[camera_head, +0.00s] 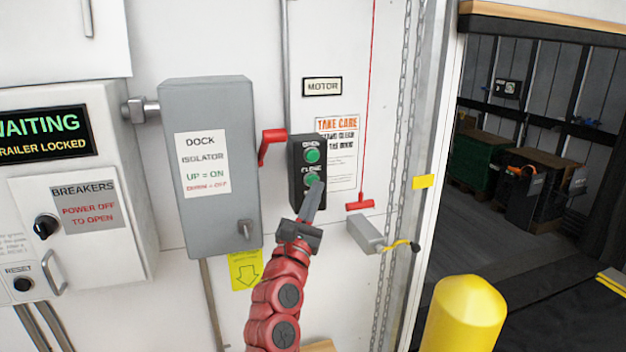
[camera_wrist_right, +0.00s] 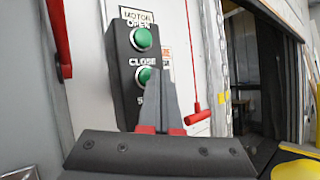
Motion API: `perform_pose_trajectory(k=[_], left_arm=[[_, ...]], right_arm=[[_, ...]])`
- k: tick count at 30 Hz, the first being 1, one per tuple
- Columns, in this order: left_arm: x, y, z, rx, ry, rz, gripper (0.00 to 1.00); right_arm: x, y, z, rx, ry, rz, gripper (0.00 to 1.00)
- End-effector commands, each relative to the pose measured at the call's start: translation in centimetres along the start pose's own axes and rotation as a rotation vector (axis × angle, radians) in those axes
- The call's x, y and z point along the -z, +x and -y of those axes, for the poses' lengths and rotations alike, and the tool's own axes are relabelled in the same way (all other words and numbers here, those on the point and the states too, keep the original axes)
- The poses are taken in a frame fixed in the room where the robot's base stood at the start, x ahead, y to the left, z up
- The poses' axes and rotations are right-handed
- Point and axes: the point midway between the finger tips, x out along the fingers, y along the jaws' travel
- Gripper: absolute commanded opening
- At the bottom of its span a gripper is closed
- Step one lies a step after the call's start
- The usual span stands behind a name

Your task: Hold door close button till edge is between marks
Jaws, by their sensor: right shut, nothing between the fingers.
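A dark push-button box (camera_head: 297,172) is mounted on the white wall, with a green OPEN button (camera_head: 312,156) above a green CLOSE button (camera_head: 312,180). My right gripper (camera_head: 318,186) is shut and empty, its fingertips at the CLOSE button. In the right wrist view the fingers (camera_wrist_right: 158,80) overlap the right part of the CLOSE button (camera_wrist_right: 144,75); I cannot tell whether they press it. The lower part of the box is hidden behind the fingers. A yellow mark (camera_head: 424,181) sits on the door frame at right. The doorway is open and no door edge shows. My left gripper is not in view.
A grey isolator box (camera_head: 215,225) with a red lever (camera_head: 270,142) stands left of the button box. A red pull handle (camera_head: 360,202), a chain and a grey limit switch (camera_head: 367,233) are to the right. A yellow bollard (camera_head: 466,312) stands before the doorway.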

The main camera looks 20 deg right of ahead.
Motion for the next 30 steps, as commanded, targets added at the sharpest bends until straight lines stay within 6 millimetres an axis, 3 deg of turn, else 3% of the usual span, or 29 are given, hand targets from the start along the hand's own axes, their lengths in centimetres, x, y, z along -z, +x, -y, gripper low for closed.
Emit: perform_pose_trajectory(k=[16,30], left_arm=[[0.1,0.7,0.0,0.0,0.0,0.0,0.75],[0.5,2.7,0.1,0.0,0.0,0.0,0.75]], right_arm=[[-0.8,-0.6,0.5,0.0,0.004,0.002,0.0],[-2.8,-3.6,2.7,0.001,0.002,0.0,0.0]])
